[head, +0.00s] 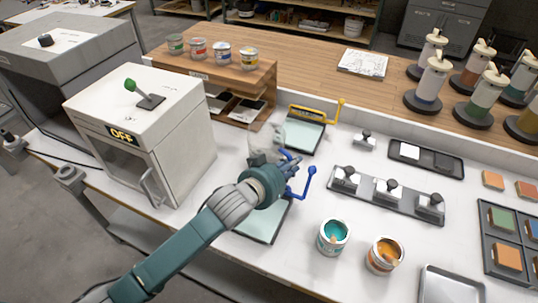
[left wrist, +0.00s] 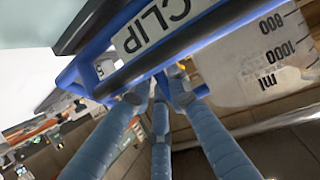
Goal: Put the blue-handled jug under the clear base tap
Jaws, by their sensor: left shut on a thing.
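The clear jug (head: 262,140) stands out past my left gripper in the head view, at the middle of the white bench. In the left wrist view the jug wall (left wrist: 265,75) with its ml scale fills the right side. My left gripper (head: 288,162) is shut on the jug's blue handle (left wrist: 180,92), beside the jug body. The fingers partly hide the handle. My right gripper is not in view.
A blue clip bar (left wrist: 165,40) is close to my left fingers, on a plate (head: 262,222). A yellow-barred plate (head: 303,135) lies behind. Open teal (head: 332,236) and orange (head: 385,255) paint tins and a stamp rack (head: 385,197) stand to the right. A white oven-like box (head: 140,125) stands left.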

